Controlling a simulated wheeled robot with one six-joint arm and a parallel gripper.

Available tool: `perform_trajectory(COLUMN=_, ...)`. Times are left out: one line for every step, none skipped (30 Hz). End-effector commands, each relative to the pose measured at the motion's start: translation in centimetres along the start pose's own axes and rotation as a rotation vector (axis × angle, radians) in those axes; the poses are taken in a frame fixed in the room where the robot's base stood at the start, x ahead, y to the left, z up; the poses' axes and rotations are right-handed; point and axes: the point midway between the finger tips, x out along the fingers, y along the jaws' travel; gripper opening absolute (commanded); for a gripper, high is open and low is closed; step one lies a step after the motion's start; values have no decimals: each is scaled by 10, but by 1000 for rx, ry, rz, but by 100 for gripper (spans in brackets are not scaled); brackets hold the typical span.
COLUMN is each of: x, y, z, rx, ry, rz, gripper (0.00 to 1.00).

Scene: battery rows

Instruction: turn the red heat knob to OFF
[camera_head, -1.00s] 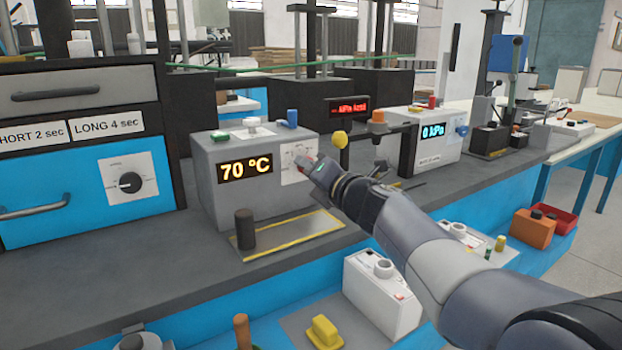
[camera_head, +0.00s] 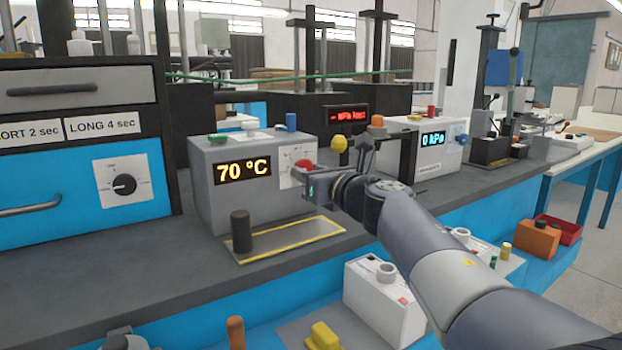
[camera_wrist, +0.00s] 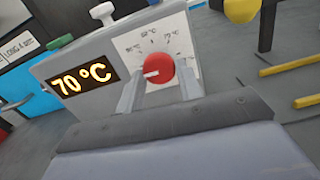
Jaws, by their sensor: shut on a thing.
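The red heat knob (camera_wrist: 161,71) sits on a white dial plate (camera_wrist: 135,45) on the front of a grey heater box (camera_head: 213,205). My gripper (camera_wrist: 160,82) has one finger on each side of the knob and is shut on it. The knob's white pointer mark points left in the wrist view, and the small dial labels are too blurred to read surely. The display (camera_head: 242,171) reads 70 °C. In the head view the knob (camera_head: 302,166) shows just above my gripper, which partly covers the dial plate.
A dark cylinder (camera_head: 240,231) stands on a yellow-edged plate (camera_head: 300,236) in front of the heater box. A yellow ball (camera_head: 338,144) and a kPa box (camera_head: 420,158) stand to the right. A blue drawer unit (camera_head: 70,175) stands at left. The grey bench front is clear.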

Motion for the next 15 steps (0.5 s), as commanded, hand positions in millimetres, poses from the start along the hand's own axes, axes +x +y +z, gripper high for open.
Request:
perform_trajectory(x=0, y=0, z=-2, rx=-16, ry=2, rz=1, gripper=12)
perform_trajectory(x=0, y=0, z=-2, rx=-24, ry=2, rz=1, gripper=12)
perform_trajectory(x=0, y=0, z=-2, rx=-33, ry=2, rz=1, gripper=12)
perform_trajectory(x=0, y=0, z=-2, rx=-40, ry=2, rz=1, gripper=12)
perform_trajectory(x=0, y=0, z=-2, rx=-46, ry=2, rz=1, gripper=12)
perform_trajectory(x=0, y=0, z=-2, rx=-52, ry=2, rz=1, gripper=12)
perform_trajectory(x=0, y=0, z=-2, rx=-56, ry=3, rz=1, gripper=12)
perform_trajectory(x=0, y=0, z=-2, rx=-59, ry=3, rz=1, gripper=12)
perform_trajectory(x=0, y=0, z=-2, rx=-62, ry=3, rz=1, gripper=12)
perform_trajectory(x=0, y=0, z=-2, rx=-64, ry=3, rz=1, gripper=12)
perform_trajectory(x=0, y=0, z=-2, rx=-65, ry=3, rz=1, gripper=12)
perform_trajectory(x=0, y=0, z=-2, rx=-65, ry=3, rz=1, gripper=12)
perform_trajectory(x=0, y=0, z=-2, rx=-65, ry=3, rz=1, gripper=12)
perform_trajectory(x=0, y=0, z=-2, rx=-65, ry=3, rz=1, gripper=12)
perform_trajectory(x=0, y=0, z=-2, rx=-65, ry=3, rz=1, gripper=12)
